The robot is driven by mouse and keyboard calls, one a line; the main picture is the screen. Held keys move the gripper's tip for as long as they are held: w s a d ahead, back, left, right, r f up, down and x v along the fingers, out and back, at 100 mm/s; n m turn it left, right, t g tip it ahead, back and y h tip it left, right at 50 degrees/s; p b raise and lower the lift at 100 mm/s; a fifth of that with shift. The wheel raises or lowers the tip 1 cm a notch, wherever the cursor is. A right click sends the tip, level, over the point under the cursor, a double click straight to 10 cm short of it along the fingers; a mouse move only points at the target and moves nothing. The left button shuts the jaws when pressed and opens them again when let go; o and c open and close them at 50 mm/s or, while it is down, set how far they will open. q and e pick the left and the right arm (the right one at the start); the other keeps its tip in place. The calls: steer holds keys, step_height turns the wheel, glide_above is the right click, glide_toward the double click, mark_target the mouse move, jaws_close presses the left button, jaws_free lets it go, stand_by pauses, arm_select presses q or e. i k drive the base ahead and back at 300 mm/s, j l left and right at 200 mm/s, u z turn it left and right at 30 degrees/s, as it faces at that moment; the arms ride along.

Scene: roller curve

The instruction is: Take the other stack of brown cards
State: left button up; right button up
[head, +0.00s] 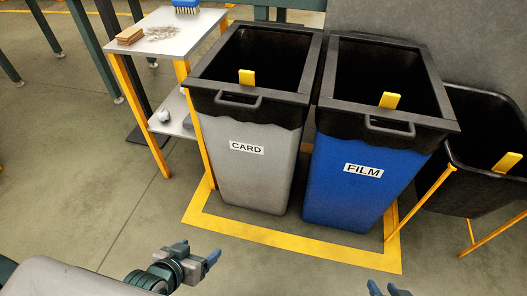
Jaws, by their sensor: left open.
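A small stack of brown cards (130,36) lies on the left part of the top of a white side table (187,38). My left gripper (197,260) is open and empty at the bottom of the head view, low in front of the grey bin and well away from the cards. My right gripper (388,289) shows only its fingertips at the bottom edge, in front of the blue bin. Whether it is open or shut does not show clearly.
A grey bin labelled CARD (245,173) and a blue bin labelled FILM (352,190) stand inside a yellow floor outline (290,255). A black bin (480,180) is at right. A pile of shreds (165,33) and a blue brush (186,5) share the tabletop.

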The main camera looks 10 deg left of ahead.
mark_target(130, 36)
steer(key=u, duration=1.25)
steer(key=i+z, duration=0.2)
steer(key=z, duration=0.2)
steer(key=i+j+z, duration=0.15)
steer(key=z, duration=0.25)
steer(key=i+j+z, duration=0.2)
steer(key=z, duration=0.15)
